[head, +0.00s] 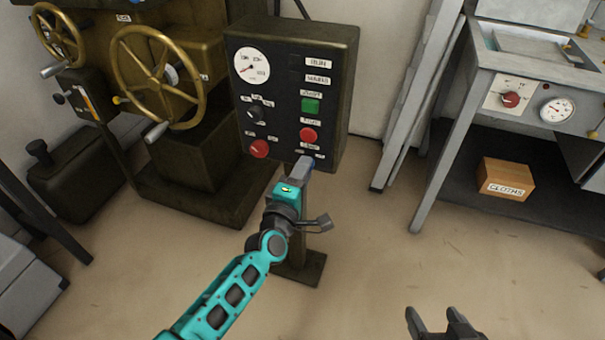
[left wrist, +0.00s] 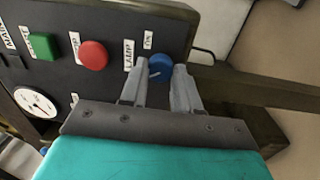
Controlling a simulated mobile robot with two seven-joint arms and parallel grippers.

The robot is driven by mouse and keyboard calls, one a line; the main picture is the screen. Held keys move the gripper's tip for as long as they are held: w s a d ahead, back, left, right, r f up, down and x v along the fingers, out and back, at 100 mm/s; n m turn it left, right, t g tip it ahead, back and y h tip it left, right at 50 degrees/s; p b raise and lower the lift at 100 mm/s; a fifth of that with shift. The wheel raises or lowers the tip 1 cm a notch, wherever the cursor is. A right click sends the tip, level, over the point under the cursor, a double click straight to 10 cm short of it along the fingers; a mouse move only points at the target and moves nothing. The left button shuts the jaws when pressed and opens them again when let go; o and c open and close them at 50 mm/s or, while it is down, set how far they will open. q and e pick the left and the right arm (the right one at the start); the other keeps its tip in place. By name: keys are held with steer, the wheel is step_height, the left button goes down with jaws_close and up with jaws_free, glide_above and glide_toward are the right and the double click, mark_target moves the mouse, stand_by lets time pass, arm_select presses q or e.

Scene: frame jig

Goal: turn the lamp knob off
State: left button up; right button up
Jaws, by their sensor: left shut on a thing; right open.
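The lamp knob (left wrist: 160,66) is a small blue round knob with a pale pointer line, beside a LAMP label on the dark control panel (head: 240,110). In the left wrist view it sits between the two grey fingers of my left gripper (head: 304,166), which is shut on it. In the head view this gripper is at the panel's lower right corner and hides the knob. My right gripper (head: 445,322) is open and empty at the bottom edge of the head view, away from the panel.
A red button (head: 308,134) and a green button (head: 310,106) are above the knob. A red knob (head: 259,149), black knob (head: 255,112) and gauge (head: 252,66) are on the panel's left. A brass-wheeled machine (head: 158,76) stands left.

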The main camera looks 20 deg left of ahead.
arm_select(q)
steer(key=shift+n, duration=1.1)
steer(key=o, duration=1.1)
steer(key=shift+c, duration=0.2)
steer(key=shift+s, duration=0.1)
steer(key=s+p, duration=0.1)
steer(key=s, duration=1.1)
steer(key=shift+s+a+f+p, duration=0.2)
steer(key=shift+s+f+p, duration=0.05)
steer(key=shift+s+p, duration=0.1)
